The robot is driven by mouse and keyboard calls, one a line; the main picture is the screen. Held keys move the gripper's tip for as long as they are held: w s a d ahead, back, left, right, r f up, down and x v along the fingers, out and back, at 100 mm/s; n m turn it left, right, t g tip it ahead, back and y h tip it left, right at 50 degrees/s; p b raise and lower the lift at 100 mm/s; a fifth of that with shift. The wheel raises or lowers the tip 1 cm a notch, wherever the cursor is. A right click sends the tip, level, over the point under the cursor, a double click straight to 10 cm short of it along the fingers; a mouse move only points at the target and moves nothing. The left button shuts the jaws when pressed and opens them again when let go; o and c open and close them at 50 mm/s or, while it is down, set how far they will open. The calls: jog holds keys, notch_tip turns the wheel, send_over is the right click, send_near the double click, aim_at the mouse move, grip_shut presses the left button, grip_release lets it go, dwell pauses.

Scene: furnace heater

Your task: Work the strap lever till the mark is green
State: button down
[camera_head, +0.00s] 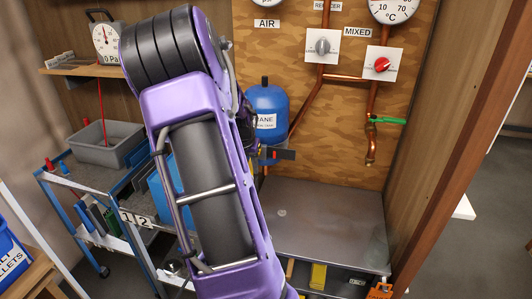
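A blue tank (267,108) with a white label ending in "ANE" stands against the wooden back panel. My purple arm covers its left side and much of the middle of the view. A small dark bar (281,154) shows just below the tank, at the arm's right edge. I cannot tell whether it is part of my gripper or of a strap lever. My gripper's fingertips cannot be made out behind the arm. No strap lever and no coloured mark can be clearly made out.
A bare grey metal surface (325,225) lies below the tank. Copper pipes carry a white dial plate (322,46), a red knob (382,65) and a green handle (388,121) to the right. A trolley with a grey tub (103,143) stands left. A wooden post bounds the right.

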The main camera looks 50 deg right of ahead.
jog(key=shift+r, duration=0.1)
jog(key=shift+r+y, duration=0.3)
jog(key=shift+y, duration=0.2)
jog(key=shift+f, duration=0.1)
jog(key=shift+f+b, duration=0.2)
jog(key=shift+b, duration=0.2)
jog(key=f+h+b, duration=0.1)
jog(key=h+b, duration=0.1)
jog(key=b, duration=0.1)
jog(key=shift+f+t+b, duration=0.25)
jog(key=shift+t+b, duration=0.05)
jog(key=shift+t, duration=0.1)
jog(key=shift+d+f+h+b, duration=0.15)
jog(key=shift+h+b, duration=0.25)
jog(key=shift+h, duration=0.2)
